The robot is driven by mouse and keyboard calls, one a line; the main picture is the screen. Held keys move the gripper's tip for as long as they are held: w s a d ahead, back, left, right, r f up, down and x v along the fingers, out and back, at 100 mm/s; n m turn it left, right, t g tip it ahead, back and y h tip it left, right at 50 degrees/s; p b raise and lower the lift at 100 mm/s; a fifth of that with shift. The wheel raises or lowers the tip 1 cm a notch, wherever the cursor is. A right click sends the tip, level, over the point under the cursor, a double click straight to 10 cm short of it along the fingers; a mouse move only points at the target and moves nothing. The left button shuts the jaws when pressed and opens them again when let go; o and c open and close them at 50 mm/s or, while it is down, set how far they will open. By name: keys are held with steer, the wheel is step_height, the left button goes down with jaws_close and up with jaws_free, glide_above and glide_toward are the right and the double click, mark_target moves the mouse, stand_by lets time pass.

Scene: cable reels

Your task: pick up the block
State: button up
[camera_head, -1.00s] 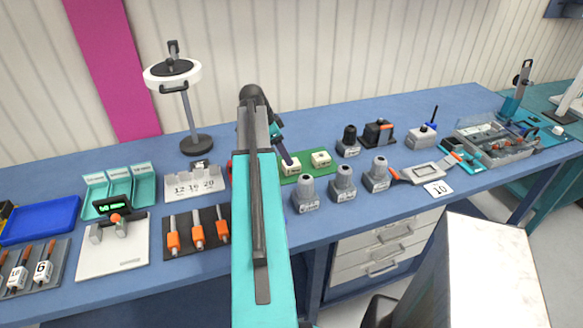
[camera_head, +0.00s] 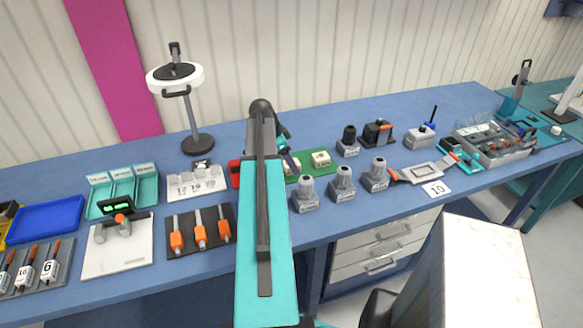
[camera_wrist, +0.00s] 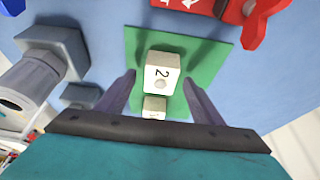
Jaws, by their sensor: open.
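Two cream blocks sit on a green mat (camera_head: 326,170) on the blue bench. One block (camera_head: 320,158) stands clear on the right in the head view; the other (camera_head: 292,169) is partly hidden by my arm and gripper (camera_head: 291,163). In the wrist view, a block marked 2 (camera_wrist: 163,72) lies on the mat (camera_wrist: 205,52), with a second block (camera_wrist: 154,108) nearer my wrist. My gripper (camera_wrist: 160,84) is open, its fingers on either side of the blocks with space between. Contact with either block cannot be told.
Grey connector pieces (camera_head: 305,196) stand in front of the mat, close to my gripper. A red tool (camera_wrist: 240,15) lies beyond the mat in the wrist view. A lamp (camera_head: 187,110) stands at the back left. Drawers (camera_head: 380,250) are below the bench.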

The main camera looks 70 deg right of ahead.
steer(key=c, duration=1.2)
steer(key=shift+r, duration=0.1)
steer(key=shift+r+b, duration=1.75)
steer(key=shift+r, duration=3.15)
